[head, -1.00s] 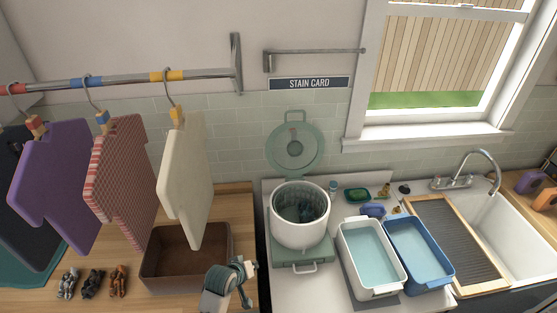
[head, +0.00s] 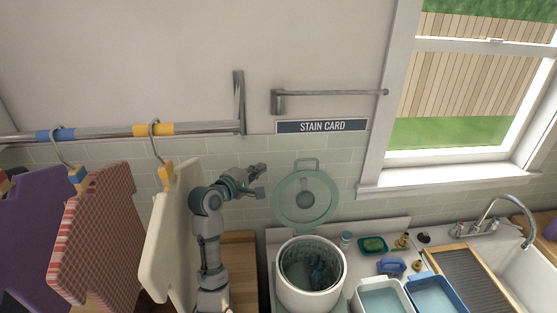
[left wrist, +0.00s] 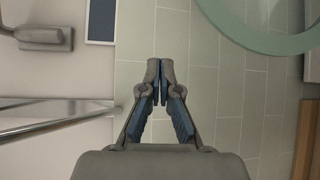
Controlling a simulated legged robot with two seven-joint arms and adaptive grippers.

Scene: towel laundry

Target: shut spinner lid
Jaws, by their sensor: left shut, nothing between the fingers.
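The spinner (head: 308,300) is a white round tub in the lower middle of the head view. A dark teal bundle shows inside its open mouth. Its round green lid (head: 323,213) stands raised behind the tub, with a handle loop at the top. The lid's rim also shows at the upper right of the left wrist view (left wrist: 250,42). My left gripper (head: 262,180) is raised to the left of the lid and apart from it. In the left wrist view its fingertips (left wrist: 160,72) meet with nothing between them. My right gripper is not in view.
A cream towel (head: 166,235) hangs close on the left of my arm, from a metal rail (head: 205,129) with other towels. A wall bar (head: 335,93) is above the lid. A white basin (head: 377,300) and blue basin (head: 437,297) stand right of the spinner.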

